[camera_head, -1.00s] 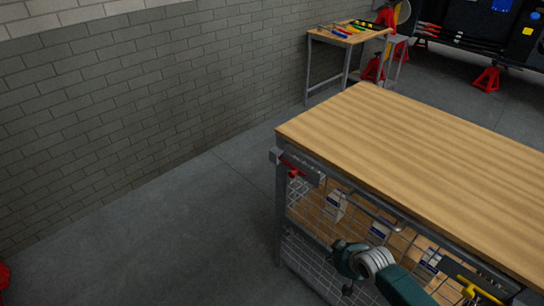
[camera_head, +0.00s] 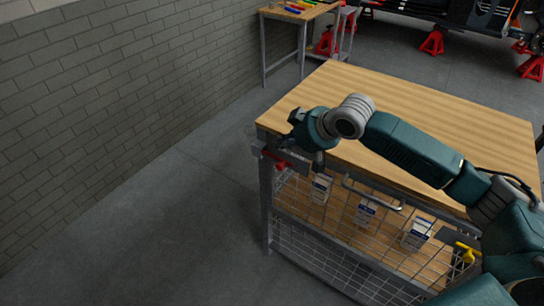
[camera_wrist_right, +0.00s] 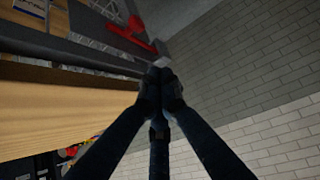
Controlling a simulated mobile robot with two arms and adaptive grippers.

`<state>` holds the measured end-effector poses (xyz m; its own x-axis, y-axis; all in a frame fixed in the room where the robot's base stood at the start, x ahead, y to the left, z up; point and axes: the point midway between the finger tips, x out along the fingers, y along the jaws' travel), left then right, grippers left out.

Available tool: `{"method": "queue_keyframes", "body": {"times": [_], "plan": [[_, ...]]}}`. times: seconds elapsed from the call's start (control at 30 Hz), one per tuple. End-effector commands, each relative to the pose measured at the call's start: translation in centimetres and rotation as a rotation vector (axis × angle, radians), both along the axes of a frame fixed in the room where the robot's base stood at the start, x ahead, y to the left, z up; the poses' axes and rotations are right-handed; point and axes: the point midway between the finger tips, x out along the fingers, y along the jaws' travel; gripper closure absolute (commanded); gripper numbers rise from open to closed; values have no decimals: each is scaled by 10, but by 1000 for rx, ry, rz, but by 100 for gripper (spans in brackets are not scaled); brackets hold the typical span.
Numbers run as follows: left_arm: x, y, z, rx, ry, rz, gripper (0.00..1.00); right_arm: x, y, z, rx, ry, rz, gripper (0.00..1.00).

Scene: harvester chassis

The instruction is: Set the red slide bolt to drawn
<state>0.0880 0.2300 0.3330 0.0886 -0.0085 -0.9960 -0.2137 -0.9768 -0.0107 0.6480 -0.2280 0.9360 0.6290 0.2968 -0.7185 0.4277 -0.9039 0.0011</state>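The red slide bolt (camera_head: 277,161) sits at the upper left front corner of the workbench (camera_head: 420,112), on the metal frame just under the wooden top. In the right wrist view the red bolt (camera_wrist_right: 130,37) shows its bar and a round red knob. My right gripper (camera_head: 289,142) is just above the bolt at the bench corner and partly covers it. In the right wrist view the fingertips (camera_wrist_right: 160,84) meet with nothing visible between them, apart from the bolt in the picture. My left gripper is out of view.
A mesh front with a grey handle (camera_head: 372,196) and a yellow latch (camera_head: 466,252) closes the bench shelf, where white boxes (camera_head: 321,188) stand. A brick wall (camera_head: 120,120) runs along the left. A small tool table (camera_head: 300,12) and red stands (camera_head: 432,42) are behind.

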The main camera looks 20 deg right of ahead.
Motion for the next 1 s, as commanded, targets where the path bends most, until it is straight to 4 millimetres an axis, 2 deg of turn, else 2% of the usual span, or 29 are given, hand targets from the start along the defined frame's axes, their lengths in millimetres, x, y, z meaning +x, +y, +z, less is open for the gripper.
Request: {"method": "queue_keyframes", "body": {"times": [0.3, 0.47, 0.9, 0.97, 1.0], "plan": [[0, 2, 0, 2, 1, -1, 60, 0, 0, 0, 2, 0, -1, 100], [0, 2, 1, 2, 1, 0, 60, 6, 4, -5, 5, 0, 0, 100], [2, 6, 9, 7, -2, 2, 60, 58, 28, -64, 3, 0, -1, 100], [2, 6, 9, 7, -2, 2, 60, 64, 31, -71, 2, 0, -1, 100], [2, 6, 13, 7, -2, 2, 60, 60, 26, -72, -1, 1, -2, 100]]}}
